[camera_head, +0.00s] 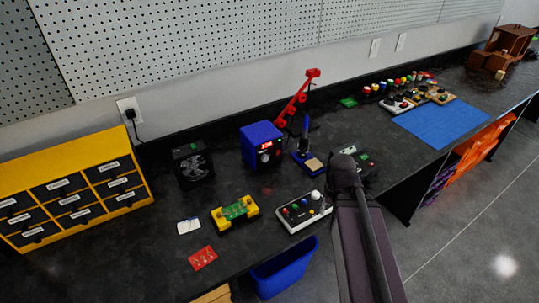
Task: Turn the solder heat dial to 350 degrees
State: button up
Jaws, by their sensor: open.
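The solder station (262,145) is a blue box standing on the dark bench in the head view, with a small red-lit display on its front. Its dial (265,157) shows as a small knob low on the front face. The display digits and the dial's setting are too small to read. A soldering iron in a blue stand (308,158) is just to its right. My arm reaches up from the bottom, right of the station and apart from it in the picture. My gripper's fingers do not show.
A black fan (192,165) stands left of the station. In front are a yellow holder with a green board (235,212) and a white control box (304,212). A red jointed arm (297,100) rises behind. A yellow drawer cabinet (75,150) is left; a blue bin (285,270) is below the edge.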

jog(key=shift+o, duration=0.2)
jog(key=shift+d, duration=0.4)
jog(key=shift+o, duration=1.1)
jog(key=shift+w, duration=0.1)
jog(key=n+t+y+p, duration=0.1)
jog(key=n+t+p, duration=0.4)
jog(key=n+p, duration=0.25)
send_near(266, 159)
jog(key=v, duration=0.4)
jog(key=shift+r, duration=0.25)
jog(key=shift+f+b, duration=0.15)
jog(key=shift+b, duration=0.15)
jog(key=b+x, duration=1.2)
jog(key=x, duration=0.1)
jog(key=shift+f, duration=0.25)
